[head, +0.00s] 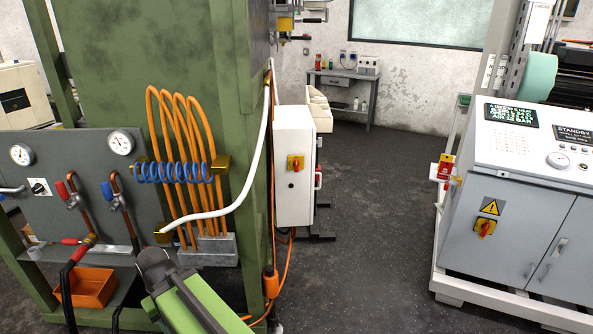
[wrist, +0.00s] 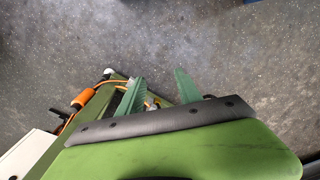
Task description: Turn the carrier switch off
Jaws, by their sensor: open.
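No label that I can read names the carrier switch. A red rotary switch on a yellow plate (head: 295,163) is on the front of a white box (head: 294,195) on the green frame's right side. A similar red and yellow switch (head: 485,228) is on the grey cabinet at right, below a warning sign. A black knob (head: 39,188) is on the grey panel at left. My gripper (wrist: 160,90) shows two green fingers standing apart in the wrist view, with no thing held between them. In the head view my arm is low in the middle, apart from these switches; its fingers are hidden.
The green frame (head: 150,70) carries orange hoses (head: 180,115), a blue coil (head: 172,172) and a white hose (head: 240,180). An orange bin (head: 88,287) is low at left. Clear dark floor (head: 370,220) lies between the white box and the cabinet (head: 520,235).

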